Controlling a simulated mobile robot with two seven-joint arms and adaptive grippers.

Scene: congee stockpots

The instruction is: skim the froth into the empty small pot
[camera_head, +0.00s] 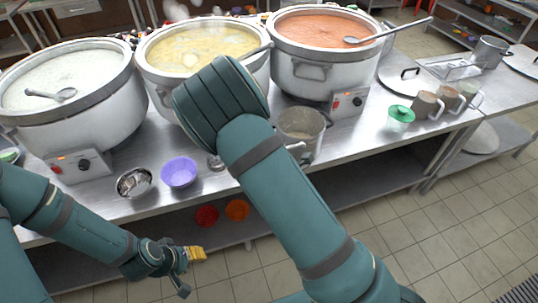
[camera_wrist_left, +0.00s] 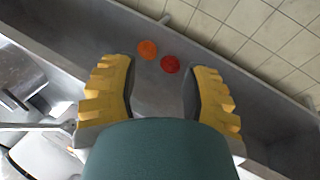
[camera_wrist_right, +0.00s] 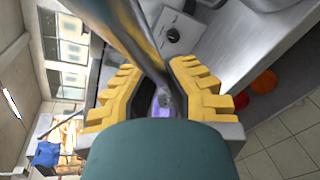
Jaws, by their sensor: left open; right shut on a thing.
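The middle stockpot (camera_head: 165,95) holds yellowish liquid with pale froth (camera_head: 205,42) on top; whitish puffs hang over it. A small metal pot (camera_head: 301,126) stands on the table front, right of my right forearm; its inside looks greyish. My right gripper (camera_wrist_right: 165,85) is hidden behind its own arm in the head view. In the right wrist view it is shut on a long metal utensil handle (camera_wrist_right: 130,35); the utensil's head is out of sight. A grey handle (camera_head: 256,50) crosses the middle pot's right rim. My left gripper (camera_head: 191,268) is open and empty, low in front of the table.
The left stockpot (camera_head: 75,125) holds white congee and a ladle (camera_head: 55,94). The right stockpot (camera_head: 300,75) holds orange soup and a ladle (camera_head: 390,34). A metal bowl (camera_head: 134,182) and purple bowl (camera_head: 179,173) sit at the front edge. Mugs (camera_head: 427,105) stand right.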

